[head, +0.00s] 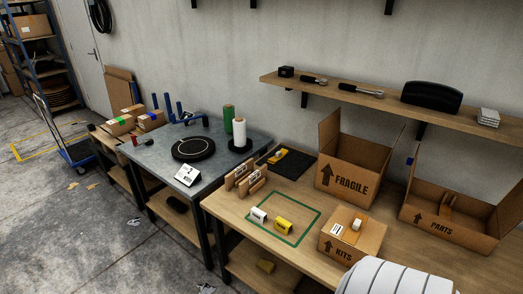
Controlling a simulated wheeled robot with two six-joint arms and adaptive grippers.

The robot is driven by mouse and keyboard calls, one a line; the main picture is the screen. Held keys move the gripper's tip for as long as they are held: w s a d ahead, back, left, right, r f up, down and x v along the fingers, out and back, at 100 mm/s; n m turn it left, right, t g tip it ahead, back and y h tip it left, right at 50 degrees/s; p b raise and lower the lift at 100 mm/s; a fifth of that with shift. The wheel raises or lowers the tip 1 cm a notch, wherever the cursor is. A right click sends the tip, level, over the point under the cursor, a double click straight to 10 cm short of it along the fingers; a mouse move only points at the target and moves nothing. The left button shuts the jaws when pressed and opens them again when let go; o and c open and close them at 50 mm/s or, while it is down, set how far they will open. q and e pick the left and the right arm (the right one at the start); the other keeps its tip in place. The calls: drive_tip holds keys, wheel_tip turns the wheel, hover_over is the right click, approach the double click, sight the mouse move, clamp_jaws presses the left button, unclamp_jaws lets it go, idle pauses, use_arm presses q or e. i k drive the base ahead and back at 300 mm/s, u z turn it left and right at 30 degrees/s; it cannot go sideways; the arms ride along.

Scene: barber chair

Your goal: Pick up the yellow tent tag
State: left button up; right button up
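The yellow tent tag (284,227) stands on the wooden bench, inside a green taped outline (301,240). A white tent tag (258,215) stands close to its left, inside the same outline. Small dark marks show on the yellow tag, too small to read. Neither of my grippers shows in the head view.
The KITS box (340,254) stands right of the outline. The open FRAGILE (338,190) and PARTS (432,225) boxes stand behind it. A wooden holder (243,182) and a black mat (294,164) with a yellow tool lie behind the outline. Its rear right part is bare.

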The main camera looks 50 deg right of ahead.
sight(280, 224)
drive_tip(key=i, duration=0.65)
drive_tip(key=z, duration=2.8)
